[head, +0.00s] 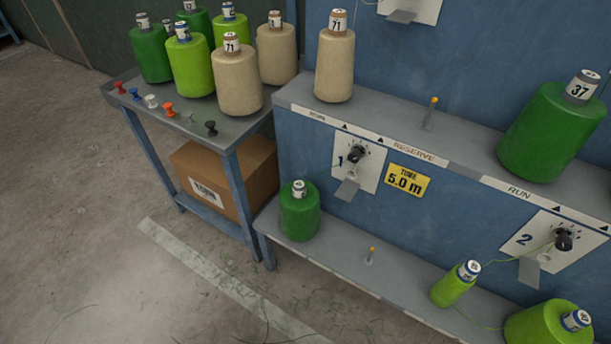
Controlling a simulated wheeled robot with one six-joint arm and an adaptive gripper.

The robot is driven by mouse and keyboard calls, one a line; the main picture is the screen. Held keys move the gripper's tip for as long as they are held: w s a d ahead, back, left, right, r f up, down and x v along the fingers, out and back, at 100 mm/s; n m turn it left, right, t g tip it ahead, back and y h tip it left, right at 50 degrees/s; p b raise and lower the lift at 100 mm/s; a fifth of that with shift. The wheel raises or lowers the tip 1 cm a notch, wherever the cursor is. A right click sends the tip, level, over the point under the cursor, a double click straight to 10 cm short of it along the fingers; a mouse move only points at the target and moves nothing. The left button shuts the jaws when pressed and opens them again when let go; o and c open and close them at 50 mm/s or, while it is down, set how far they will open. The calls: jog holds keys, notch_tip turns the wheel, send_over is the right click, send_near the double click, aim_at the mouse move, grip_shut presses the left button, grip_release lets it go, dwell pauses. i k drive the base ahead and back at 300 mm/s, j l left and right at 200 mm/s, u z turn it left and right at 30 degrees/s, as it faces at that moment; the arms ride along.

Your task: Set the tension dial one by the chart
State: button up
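Tension dial one (355,155) is a black knob on a white plate marked "1", on the blue machine front below the upper shelf. Small marks ring the knob, but its exact setting is too small to read. A grey metal tab (347,190) juts out under it. I see no sheet that is clearly the chart. My gripper is not in view.
Dial two (563,240) is at the lower right, with green yarn by it. Cones stand on both shelves, including a beige one (335,66) and a large green one (553,130). A side table (205,132) holds cones and pins, with a cardboard box (230,178) beneath. Floor at left is open.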

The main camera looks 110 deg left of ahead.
aim_at(354, 157)
jog(key=k+j+u, duration=0.1)
jog(key=u, duration=2.9)
jog(key=i, duration=0.05)
